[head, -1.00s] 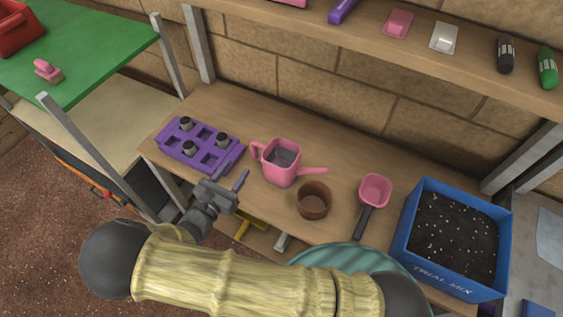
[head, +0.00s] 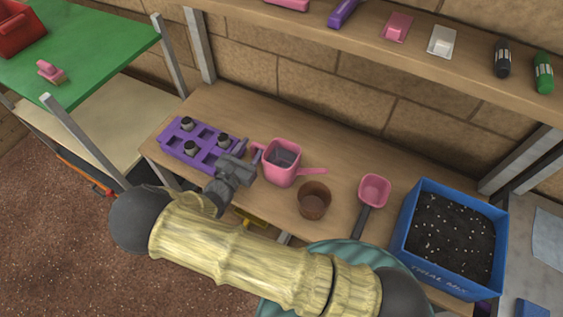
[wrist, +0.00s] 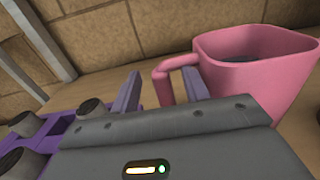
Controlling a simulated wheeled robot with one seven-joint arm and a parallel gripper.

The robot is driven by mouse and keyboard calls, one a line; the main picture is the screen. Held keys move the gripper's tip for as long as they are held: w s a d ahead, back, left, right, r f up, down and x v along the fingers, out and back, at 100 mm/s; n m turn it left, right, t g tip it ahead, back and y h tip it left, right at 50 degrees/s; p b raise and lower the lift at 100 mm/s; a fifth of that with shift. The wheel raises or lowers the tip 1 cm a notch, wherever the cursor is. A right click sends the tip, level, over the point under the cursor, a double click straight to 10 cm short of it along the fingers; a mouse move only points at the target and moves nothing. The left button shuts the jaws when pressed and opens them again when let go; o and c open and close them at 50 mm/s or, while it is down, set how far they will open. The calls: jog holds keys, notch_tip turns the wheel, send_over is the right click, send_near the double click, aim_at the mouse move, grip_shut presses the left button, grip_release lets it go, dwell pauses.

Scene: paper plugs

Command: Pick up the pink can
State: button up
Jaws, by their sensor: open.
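The pink can (head: 281,165) is a squarish watering can with a handle on its left and a spout to the right. It stands upright on the wooden bench. My gripper (head: 250,150) is open, at the can's left by the handle. In the wrist view, the pink can (wrist: 258,75) fills the upper right, and its handle (wrist: 164,84) is between the two purple-grey fingers of my gripper (wrist: 146,90) or just beyond them. I cannot tell whether the fingers touch it.
A purple tray (head: 172,146) with several dark plugs sits left of my gripper. A brown pot (head: 314,203), a pink scoop (head: 374,190) and a blue soil box (head: 405,254) stand to the right. A shelf (head: 470,75) runs above the back.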

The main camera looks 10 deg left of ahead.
jog(key=shift+x, duration=0.8)
grip_shut()
